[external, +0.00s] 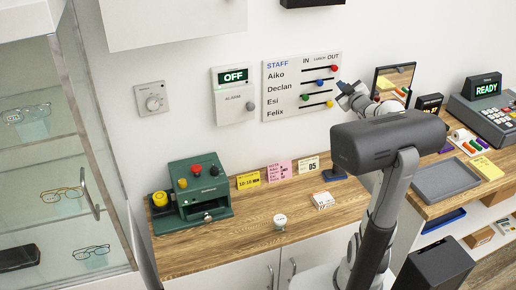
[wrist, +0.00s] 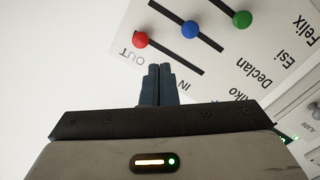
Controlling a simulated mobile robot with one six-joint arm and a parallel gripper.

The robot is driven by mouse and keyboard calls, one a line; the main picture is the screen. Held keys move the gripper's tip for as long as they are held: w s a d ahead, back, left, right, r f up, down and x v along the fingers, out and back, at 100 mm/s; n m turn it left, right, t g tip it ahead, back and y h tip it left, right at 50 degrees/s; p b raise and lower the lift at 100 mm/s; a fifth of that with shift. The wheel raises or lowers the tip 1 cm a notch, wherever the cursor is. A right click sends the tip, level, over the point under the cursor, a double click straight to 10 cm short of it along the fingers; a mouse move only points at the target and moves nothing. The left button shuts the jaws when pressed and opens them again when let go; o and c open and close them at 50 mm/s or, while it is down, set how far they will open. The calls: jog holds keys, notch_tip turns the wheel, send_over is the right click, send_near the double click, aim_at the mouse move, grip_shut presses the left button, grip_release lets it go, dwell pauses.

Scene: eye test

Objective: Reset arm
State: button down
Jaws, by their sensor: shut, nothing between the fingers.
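My arm rises at the right of the external view, its dark forearm near the counter. My gripper (external: 343,92) is beside the right edge of the white staff board (external: 285,75). In the wrist view my gripper (wrist: 159,68) has its two dark fingers together, with nothing between them, in front of the board and white wall. The board has a red knob (external: 334,68) at the OUT side, a blue knob (external: 319,82), a green knob (external: 305,97) and a yellow knob (external: 329,104). The fingertips appear apart from the knobs; exact depth is unclear.
An alarm panel (external: 234,95) reading OFF is left of the board. A green machine (external: 199,190) stands on the wooden counter (external: 245,233). A framed mirror or picture (external: 394,79) is close right of my gripper. A register (external: 485,108) reads READY. A glass cabinet (external: 92,140) stands left.

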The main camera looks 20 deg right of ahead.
jog(key=s+a+f+m+g, duration=0.2)
jog(key=s+a+f+g, duration=0.3)
jog(key=s, duration=0.4)
jog(key=s+a+f+m+g+y, duration=0.1)
jog(key=s+a+f+g, duration=0.4)
jog(key=s, duration=0.5)
jog(key=s+a+f+m+g, duration=0.3)
jog(key=s+a+f+g, duration=0.2)
jog(key=s+a+f, duration=0.3)
jog(key=shift+s+a+f+y, duration=0.3)
jog(key=shift+s, duration=0.6)
jog(key=c, duration=2.2)
grip_release()
